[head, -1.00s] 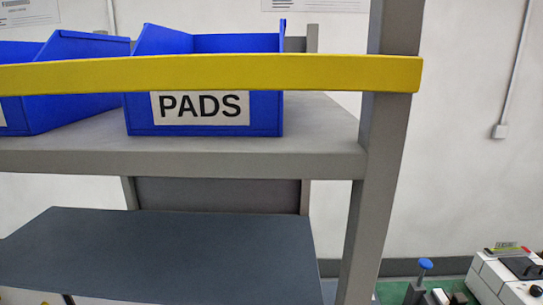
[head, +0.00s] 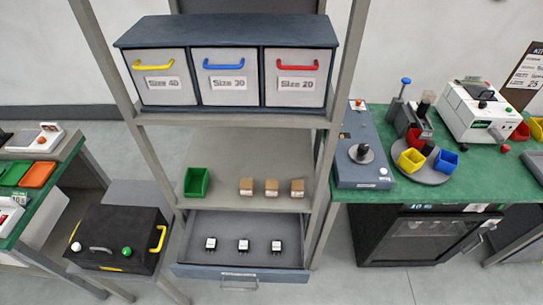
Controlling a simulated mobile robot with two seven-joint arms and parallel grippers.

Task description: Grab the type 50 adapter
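No label reading type 50 is legible in the head view, so I cannot tell which thing is the type 50 adapter. Three small black and white pieces, at left (head: 211,244), middle (head: 243,246) and right (head: 276,246), sit apart in a row in an open grey drawer (head: 205,270) low in the rack. Three small brown blocks (head: 272,187) with white labels stand on the shelf above it. Their labels are too small to read. Neither of my grippers shows.
Closed drawers marked Size 40 (head: 160,84), Size 30 (head: 225,84) and Size 20 (head: 297,84) sit higher up. A green bin (head: 197,182) stands on the shelf. A black case (head: 120,235) is at left, a green bench (head: 350,215) at right. Rack posts flank the shelves.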

